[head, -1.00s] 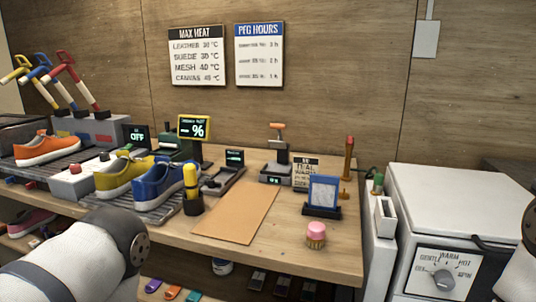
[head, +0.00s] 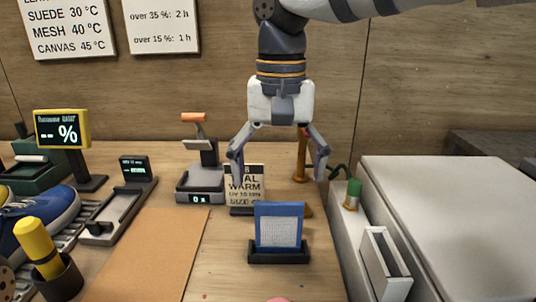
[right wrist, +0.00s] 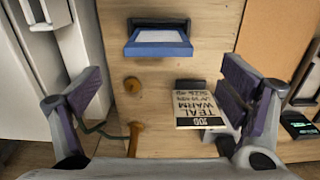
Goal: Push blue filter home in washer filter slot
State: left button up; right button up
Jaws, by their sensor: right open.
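The blue filter (head: 279,211), a blue frame with a pale mesh face, stands upright in a black holder (head: 279,258) on the bench. It also shows in the right wrist view (right wrist: 158,49). My right gripper (head: 278,172) is open and empty, pointing down above and behind the filter, apart from it. Its spread fingers also show in the right wrist view (right wrist: 162,85). A white open-topped slot (head: 384,264), which looks like the filter slot, is at the washer's left side and appears empty. The white washer (head: 450,205) stands at the right. My left gripper is out of view.
A teal-warm card (head: 245,184) and an orange-brown post (head: 302,158) stand behind the filter. A small scale (head: 200,183) is to the left. A green-capped fitting (head: 352,193) stands behind the slot. A brown mat (head: 150,250) lies flat and clear.

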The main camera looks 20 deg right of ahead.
aim_at(278, 230)
jog(key=f, duration=0.7)
jog(key=f+b, duration=0.1)
jog(key=f, duration=0.3)
jog(key=shift+s+f, duration=0.3)
jog(key=shift+s, duration=0.05)
jog(key=c, duration=1)
jog(key=shift+o, duration=0.2)
jog(key=shift+o, duration=0.4)
